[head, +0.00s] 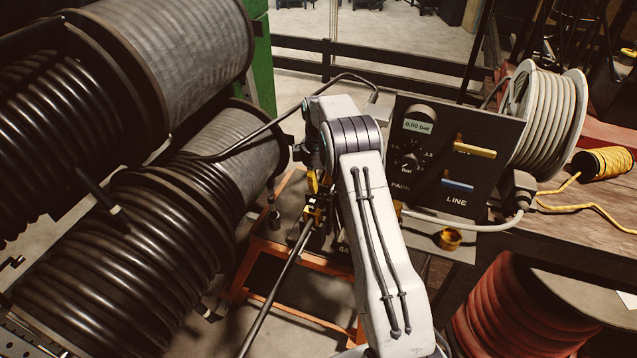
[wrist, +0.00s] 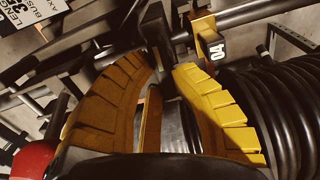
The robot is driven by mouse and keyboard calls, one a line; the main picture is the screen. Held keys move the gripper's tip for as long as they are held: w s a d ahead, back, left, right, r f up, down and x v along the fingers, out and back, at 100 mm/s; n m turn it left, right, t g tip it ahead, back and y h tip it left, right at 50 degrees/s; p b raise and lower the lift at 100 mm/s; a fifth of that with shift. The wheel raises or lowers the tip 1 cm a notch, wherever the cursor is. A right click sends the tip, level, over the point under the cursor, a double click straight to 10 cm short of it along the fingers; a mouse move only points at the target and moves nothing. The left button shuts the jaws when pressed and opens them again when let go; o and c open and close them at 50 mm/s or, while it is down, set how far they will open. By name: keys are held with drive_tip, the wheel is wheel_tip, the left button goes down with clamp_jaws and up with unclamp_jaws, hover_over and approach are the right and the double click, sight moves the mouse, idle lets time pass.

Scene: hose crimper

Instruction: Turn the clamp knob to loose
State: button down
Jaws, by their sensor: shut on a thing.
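In the wrist view, the two yellow ribbed fingers of my gripper (wrist: 165,72) close together at their tips on a dark part, which I take to be the clamp knob (wrist: 154,38). The knob is largely hidden by the fingertips, and its turned position cannot be read. Just right of it is the clamp, with a yellow plate marked 04 (wrist: 215,50), beside a dark rod. In the head view, my gripper (head: 318,186) is mostly hidden behind my white arm, by the small yellow-and-black clamp (head: 314,208) at the upper end of the rod.
Large reels of black hose (head: 150,235) fill the left. A black panel (head: 440,150) right of my arm shows 0.00 bar, a dial, and yellow and blue levers. A white hose reel (head: 548,115) and yellow cord (head: 602,163) sit right. A red reel (head: 510,310) stands lower right.

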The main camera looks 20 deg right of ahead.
drive_tip(key=shift+s+a+f+n, duration=0.1)
drive_tip(key=shift+n, duration=0.4)
drive_tip(key=c, duration=1.1)
unclamp_jaws()
drive_tip(key=shift+o, duration=0.2)
wheel_tip(320, 180, up, 12)
